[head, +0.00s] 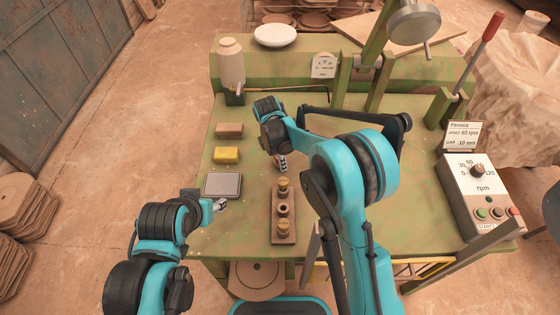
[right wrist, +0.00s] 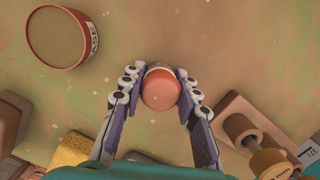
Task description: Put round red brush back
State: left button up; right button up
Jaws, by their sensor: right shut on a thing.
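The round red brush (right wrist: 160,92) is between the fingers of my right gripper (right wrist: 153,90), which is shut on it. In the head view this gripper (head: 282,163) is just beyond the far end of a wooden rack (head: 291,239). The rack also shows at the lower right of the right wrist view (right wrist: 205,110). My left gripper (head: 220,204) is beside the grey plate; its jaws are too small to read.
A brown block (head: 229,130), a yellow sponge (head: 226,155) and a grey plate (head: 223,185) lie left on the green bench. A red tin (right wrist: 60,38) stands upper left in the wrist view. The rpm control box (head: 478,190) is at the right.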

jog(key=shift+f, duration=0.15)
jog(key=o, duration=1.1)
